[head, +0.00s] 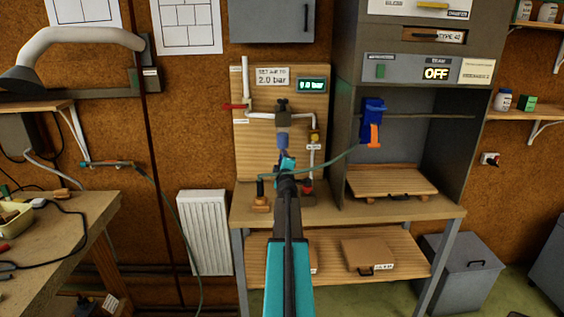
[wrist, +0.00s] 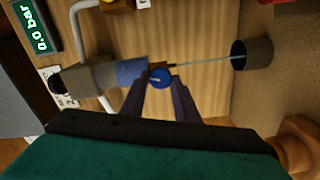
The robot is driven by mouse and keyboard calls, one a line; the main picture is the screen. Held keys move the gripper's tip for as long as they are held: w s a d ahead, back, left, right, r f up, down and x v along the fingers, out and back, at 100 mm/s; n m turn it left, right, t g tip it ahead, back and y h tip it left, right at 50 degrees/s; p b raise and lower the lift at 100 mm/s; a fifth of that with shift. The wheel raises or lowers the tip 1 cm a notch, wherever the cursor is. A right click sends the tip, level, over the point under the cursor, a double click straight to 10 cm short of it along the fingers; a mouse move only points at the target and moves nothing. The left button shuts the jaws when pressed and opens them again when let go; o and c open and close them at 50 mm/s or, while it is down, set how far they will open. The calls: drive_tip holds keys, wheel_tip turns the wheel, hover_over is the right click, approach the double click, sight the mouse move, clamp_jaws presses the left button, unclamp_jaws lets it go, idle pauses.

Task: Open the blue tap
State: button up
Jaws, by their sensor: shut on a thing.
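The blue tap (wrist: 161,77) shows in the wrist view as a small round blue knob with a pale mark, beside a blue-and-grey cylinder (wrist: 128,72). My gripper (wrist: 160,86) is shut on the tap, with one dark finger on each side of it. In the head view my gripper (head: 285,157) reaches up to the lower end of the blue-grey cylinder (head: 283,138) on the wooden board (head: 262,150). The tap itself is hidden there behind my gripper.
The pressure display (head: 312,85) reads 0.0 bar, next to a sign (head: 272,77) saying to set air to 2.0 bar. A red-handled valve (head: 237,106) sits left on the white pipe. A thin green hose runs right towards a blue-and-orange tool (head: 373,122) in the grey cabinet.

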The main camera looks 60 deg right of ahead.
drive_tip(key=shift+s+d+r+n, duration=0.1)
drive_tip(key=shift+d+r+n, duration=0.05)
drive_tip(key=shift+n, duration=0.95)
drive_tip(key=o, duration=1)
drive_tip(key=v, duration=1.3)
drive_tip(key=shift+s+a, duration=0.2)
drive_tip(key=shift+a, duration=0.2)
